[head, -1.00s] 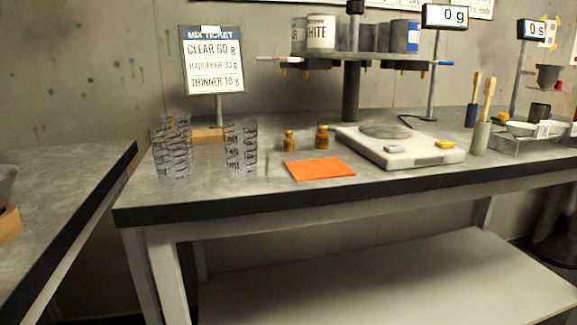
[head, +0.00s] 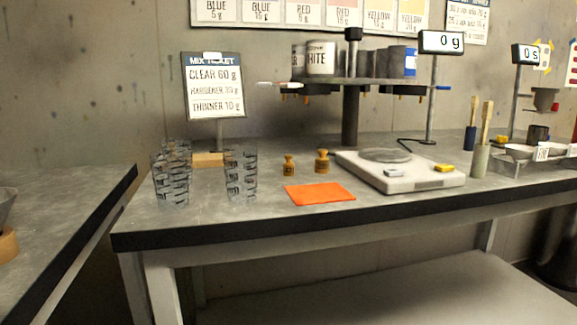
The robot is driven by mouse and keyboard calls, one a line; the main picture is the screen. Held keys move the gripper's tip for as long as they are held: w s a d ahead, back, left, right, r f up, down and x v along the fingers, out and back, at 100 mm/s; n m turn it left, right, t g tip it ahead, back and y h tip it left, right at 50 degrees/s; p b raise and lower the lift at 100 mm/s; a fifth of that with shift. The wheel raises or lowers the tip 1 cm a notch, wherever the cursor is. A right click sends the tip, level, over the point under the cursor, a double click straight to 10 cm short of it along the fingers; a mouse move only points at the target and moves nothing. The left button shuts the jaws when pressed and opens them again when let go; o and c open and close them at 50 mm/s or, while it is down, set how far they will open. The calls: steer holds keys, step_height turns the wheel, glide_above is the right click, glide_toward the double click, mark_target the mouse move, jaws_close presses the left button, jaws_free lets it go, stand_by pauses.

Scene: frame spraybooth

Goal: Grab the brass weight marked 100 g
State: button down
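Two brass weights stand upright side by side on the grey workbench (head: 225,212), behind an orange cloth. The left brass weight (head: 289,166) is slightly slimmer. The right brass weight (head: 322,162) looks a little wider and stands close to the scale. Their markings are too small to read, so I cannot tell which one is marked 100 g. My gripper is not in view.
The orange cloth (head: 319,193) lies in front of the weights. The white scale (head: 400,172) is to their right, its display (head: 442,42) reading 0 g. Stacked clear cups (head: 240,176) stand to their left. A can carousel (head: 352,82) rises behind.

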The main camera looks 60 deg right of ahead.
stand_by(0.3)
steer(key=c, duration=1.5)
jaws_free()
